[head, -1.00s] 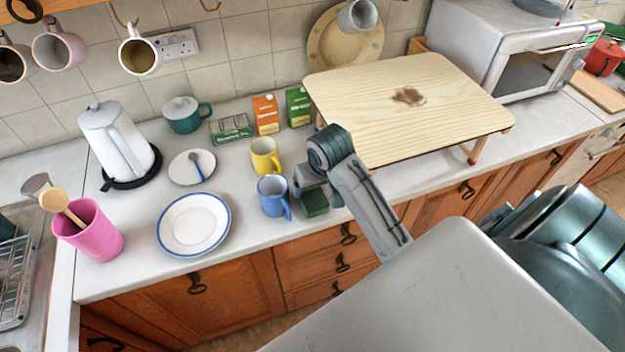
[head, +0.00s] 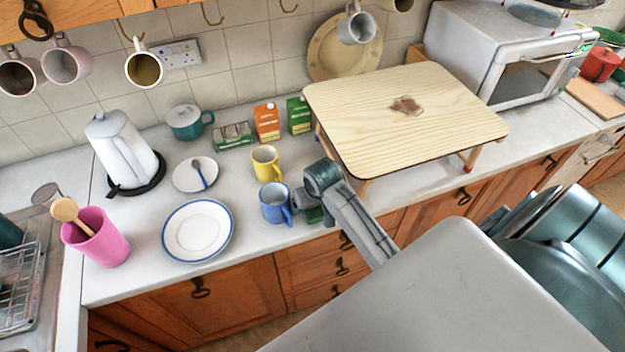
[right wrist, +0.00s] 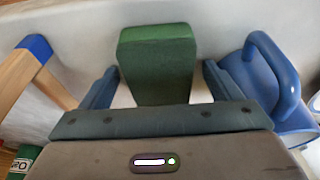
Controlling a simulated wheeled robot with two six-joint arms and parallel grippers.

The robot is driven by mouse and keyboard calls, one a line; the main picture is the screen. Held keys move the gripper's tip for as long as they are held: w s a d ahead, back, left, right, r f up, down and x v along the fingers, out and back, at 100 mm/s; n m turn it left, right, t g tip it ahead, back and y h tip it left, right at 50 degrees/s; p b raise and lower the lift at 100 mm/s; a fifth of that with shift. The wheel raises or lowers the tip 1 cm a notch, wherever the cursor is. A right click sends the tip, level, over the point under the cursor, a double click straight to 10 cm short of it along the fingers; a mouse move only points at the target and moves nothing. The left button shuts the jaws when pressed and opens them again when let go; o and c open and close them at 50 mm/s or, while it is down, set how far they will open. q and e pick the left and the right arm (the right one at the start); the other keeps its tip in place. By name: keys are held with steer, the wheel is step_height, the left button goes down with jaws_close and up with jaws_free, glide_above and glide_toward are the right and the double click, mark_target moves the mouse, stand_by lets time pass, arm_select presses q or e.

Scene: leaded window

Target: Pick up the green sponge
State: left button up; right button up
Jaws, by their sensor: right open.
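The green sponge (head: 314,215) stands on the worktop beside the blue mug (head: 274,204), partly hidden by my right gripper in the head view. In the right wrist view the sponge (right wrist: 157,62) is a green block between the two spread fingers of my right gripper (right wrist: 160,86). A gap shows on each side of it, so the fingers do not appear to grip it. My right gripper (head: 305,203) is low, close to the sponge and the mug. My left gripper is not in view.
The blue mug (right wrist: 268,85) is right beside one finger, its handle close. A wooden leg with a blue end (right wrist: 38,70) is on the other side. The wooden stand (head: 400,125), yellow mug (head: 265,163) and plate (head: 197,231) are near.

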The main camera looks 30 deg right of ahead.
steer(key=shift+f, duration=0.15)
steer(key=c, duration=1.1)
steer(key=shift+o, duration=0.2)
steer(key=shift+r+b, duration=0.5)
steer(key=shift+r, duration=0.15)
steer(key=shift+b+v, duration=0.85)
steer(key=shift+v, duration=0.3)
steer(key=s+r+b, duration=0.2)
steer(key=s+b, duration=0.2)
steer(key=s, duration=1.1)
steer(key=shift+s+d, duration=0.2)
steer(key=shift+d, duration=0.25)
